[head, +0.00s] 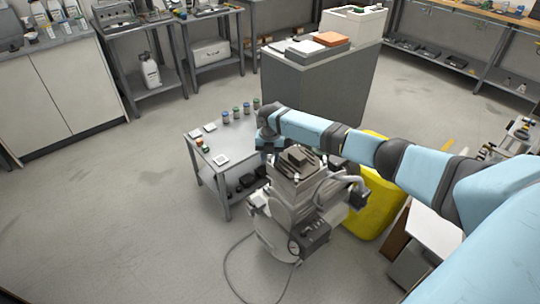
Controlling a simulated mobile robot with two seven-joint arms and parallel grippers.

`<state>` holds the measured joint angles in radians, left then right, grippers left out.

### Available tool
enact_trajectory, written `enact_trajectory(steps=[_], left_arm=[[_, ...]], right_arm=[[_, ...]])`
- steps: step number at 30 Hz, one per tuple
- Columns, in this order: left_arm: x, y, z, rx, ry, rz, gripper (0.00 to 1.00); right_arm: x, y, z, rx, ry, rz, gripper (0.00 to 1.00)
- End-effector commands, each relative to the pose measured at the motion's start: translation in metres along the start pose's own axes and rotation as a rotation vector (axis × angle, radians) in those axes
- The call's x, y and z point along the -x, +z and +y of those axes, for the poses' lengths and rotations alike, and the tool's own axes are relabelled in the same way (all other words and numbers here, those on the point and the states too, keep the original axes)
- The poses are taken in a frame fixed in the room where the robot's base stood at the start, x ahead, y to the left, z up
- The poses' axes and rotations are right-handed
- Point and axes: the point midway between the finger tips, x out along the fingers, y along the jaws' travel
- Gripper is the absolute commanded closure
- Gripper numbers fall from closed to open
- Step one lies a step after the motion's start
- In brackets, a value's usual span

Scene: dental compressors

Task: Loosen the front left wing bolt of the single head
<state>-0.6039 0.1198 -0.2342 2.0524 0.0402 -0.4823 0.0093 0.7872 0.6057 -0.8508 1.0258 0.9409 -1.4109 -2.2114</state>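The compressor (283,212) stands on the floor at the centre of the head view. Its ribbed grey head (297,163) is on top, with hoses and a round gauge lower down. My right arm reaches in from the right. My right gripper (268,144) is at the far left edge of the head, close above or beside it; I cannot tell whether it touches. Its fingers are too small and dark to show whether they are open. The wing bolts are too small to make out, and the gripper may hide some. My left gripper is out of view.
A low grey table (207,177) with small jars and white trays stands left of the compressor. A yellow container (375,205) stands at its right. A grey cabinet (318,88) is behind. A cable (228,262) lies on the floor. The left floor is clear.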

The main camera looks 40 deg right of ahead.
Motion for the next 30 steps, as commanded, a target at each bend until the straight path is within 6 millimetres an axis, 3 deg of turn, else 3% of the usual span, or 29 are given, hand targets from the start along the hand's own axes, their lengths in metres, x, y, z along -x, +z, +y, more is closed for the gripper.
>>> enact_trajectory(steps=[5, 15, 21, 30], left_arm=[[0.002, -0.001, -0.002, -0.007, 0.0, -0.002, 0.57], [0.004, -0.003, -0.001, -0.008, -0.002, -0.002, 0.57], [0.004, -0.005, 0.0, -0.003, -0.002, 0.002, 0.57], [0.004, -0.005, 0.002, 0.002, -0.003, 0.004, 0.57]], right_arm=[[0.016, 0.001, 0.0, 0.0, 0.002, -0.002, 0.63], [0.092, 0.001, 0.0, 0.001, 0.002, -0.003, 0.63], [0.125, 0.001, 0.0, 0.0, 0.001, -0.002, 0.63], [0.138, 0.0, 0.0, 0.0, 0.0, 0.0, 0.63]])
